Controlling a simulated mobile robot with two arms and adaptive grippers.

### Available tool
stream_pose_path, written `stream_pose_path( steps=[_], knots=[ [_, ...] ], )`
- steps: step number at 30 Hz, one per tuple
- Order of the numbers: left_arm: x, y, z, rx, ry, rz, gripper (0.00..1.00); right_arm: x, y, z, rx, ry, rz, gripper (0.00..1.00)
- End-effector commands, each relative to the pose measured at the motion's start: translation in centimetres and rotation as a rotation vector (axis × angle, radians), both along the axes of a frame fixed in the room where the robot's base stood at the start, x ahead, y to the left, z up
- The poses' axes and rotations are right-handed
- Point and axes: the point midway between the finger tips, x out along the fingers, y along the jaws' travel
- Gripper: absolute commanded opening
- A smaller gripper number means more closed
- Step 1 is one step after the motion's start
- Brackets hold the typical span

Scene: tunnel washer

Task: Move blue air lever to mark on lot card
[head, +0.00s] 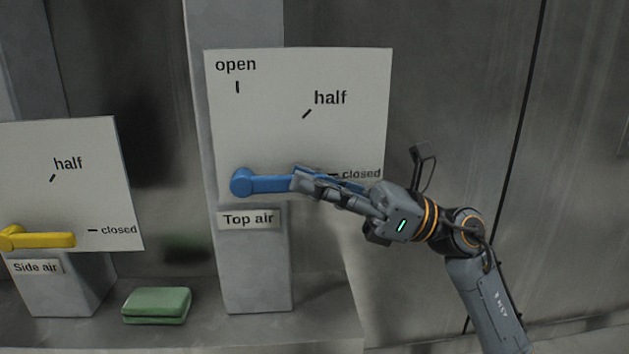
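The blue lever (268,184) is on the white Top air plate (260,133). Its round hub is at the plate's lower left, and its handle points right, about level, toward the "closed" mark. The plate also carries "open" and "half" marks. My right gripper (303,182) reaches in from the right, with its fingertips at the handle's outer end. The fingers overlap the handle and hide its tip; whether they are clamped on it cannot be told. My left gripper is not in view. No lot card is visible.
A yellow lever (47,240) on the Side air plate (98,160) is at left, pointing toward "closed". A green block (157,305) lies on the ledge between the two pedestals. A grey metal wall stands behind. The space above my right arm is clear.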

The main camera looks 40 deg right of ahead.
Motion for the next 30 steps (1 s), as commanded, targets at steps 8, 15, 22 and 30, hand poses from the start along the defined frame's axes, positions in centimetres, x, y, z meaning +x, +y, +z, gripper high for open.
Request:
stream_pose_path(
  steps=[8, 15, 22, 30],
  knots=[
    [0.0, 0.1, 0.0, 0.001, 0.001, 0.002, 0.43, 0.0, 0.0, 0.1, -0.003, 0.002, 0.0, 0.0],
    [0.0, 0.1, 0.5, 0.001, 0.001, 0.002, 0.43, 0.0, 0.0, 0.8, -0.059, 0.032, -0.002, 0.0],
    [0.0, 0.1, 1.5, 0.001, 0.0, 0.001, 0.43, 0.1, 0.1, 2.2, -0.191, 0.111, -0.004, 0.0],
    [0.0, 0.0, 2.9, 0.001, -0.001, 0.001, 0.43, 0.4, 0.6, 4.0, -0.36, 0.216, -0.004, 0.0]
  ],
)
